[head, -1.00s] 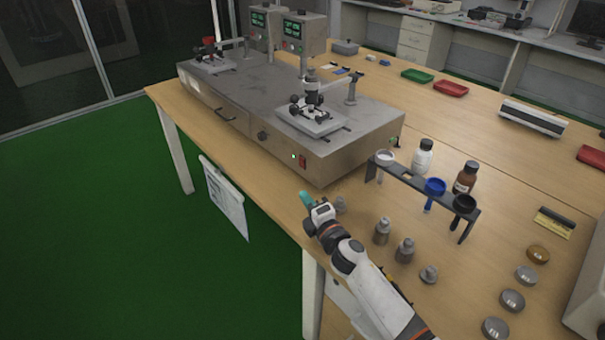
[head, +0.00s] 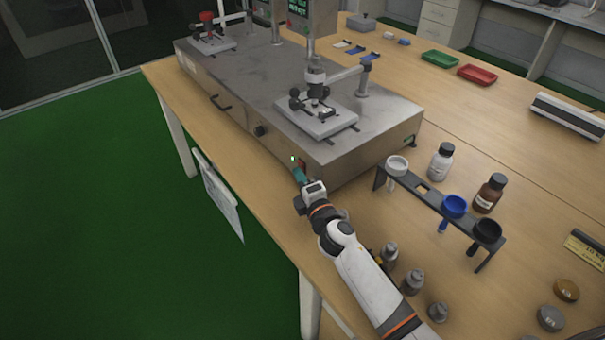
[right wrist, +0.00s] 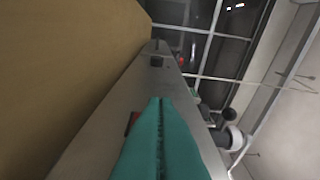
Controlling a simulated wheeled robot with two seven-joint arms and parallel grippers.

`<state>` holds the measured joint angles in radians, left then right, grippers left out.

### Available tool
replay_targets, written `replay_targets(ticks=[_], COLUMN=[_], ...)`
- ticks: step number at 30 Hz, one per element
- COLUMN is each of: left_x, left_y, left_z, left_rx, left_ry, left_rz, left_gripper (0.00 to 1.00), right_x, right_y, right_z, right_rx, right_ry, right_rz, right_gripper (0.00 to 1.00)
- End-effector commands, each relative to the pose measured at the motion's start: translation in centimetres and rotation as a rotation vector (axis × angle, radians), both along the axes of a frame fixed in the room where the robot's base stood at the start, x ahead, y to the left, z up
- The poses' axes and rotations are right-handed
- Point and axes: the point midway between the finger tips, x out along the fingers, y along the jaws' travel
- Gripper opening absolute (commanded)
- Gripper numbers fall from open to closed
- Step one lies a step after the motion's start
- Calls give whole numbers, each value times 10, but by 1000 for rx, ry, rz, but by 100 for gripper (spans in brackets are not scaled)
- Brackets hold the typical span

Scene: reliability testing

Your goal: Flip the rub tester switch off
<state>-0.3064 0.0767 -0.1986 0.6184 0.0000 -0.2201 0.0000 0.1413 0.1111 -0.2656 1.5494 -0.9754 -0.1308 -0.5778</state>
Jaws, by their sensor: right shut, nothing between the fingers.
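The rub tester (head: 240,90) is a long grey metal machine on the wooden table, with its front face toward the table's left edge. Its red switch (head: 302,163) is near the right end of that face, beside a small lit green lamp (head: 292,158), and is partly hidden by my right gripper (head: 299,175). The gripper's teal fingers are shut and empty, very close to the switch; I cannot tell whether they touch. In the right wrist view the shut fingers (right wrist: 160,130) point along the machine's face, and a bit of the red switch (right wrist: 132,122) shows left of them. My left gripper is out of view.
A black rack (head: 425,190) with white, blue and black cups stands right of the machine, with a white bottle (head: 441,163) and a brown bottle (head: 490,194) behind it. Metal weights (head: 413,282) stand beside my right arm. A black knob (head: 261,131) is further along the face.

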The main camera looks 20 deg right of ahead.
Motion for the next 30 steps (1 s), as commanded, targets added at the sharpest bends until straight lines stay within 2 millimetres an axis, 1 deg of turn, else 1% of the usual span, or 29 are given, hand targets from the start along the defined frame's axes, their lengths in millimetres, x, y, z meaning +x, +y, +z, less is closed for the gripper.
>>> replay_targets(ticks=[2,4,10,14,18,20,26,30], left_x=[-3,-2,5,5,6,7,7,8], left_y=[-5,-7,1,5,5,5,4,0], left_z=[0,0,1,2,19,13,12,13], left_rx=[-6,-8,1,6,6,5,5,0], left_ry=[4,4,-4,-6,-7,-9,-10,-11], left_rz=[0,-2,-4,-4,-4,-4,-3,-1], left_gripper=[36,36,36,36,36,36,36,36], right_x=[-1,-1,-2,-1,2,1,2,3], right_y=[2,3,3,2,-5,-4,-5,-5], right_z=[1,1,1,2,9,3,4,5], right_rx=[2,2,1,4,78,78,77,77], right_ry=[-1,-1,-1,1,31,32,30,30], right_rz=[1,1,1,1,0,1,0,0], right_gripper=[0,0,0,0,0,0,0,0])
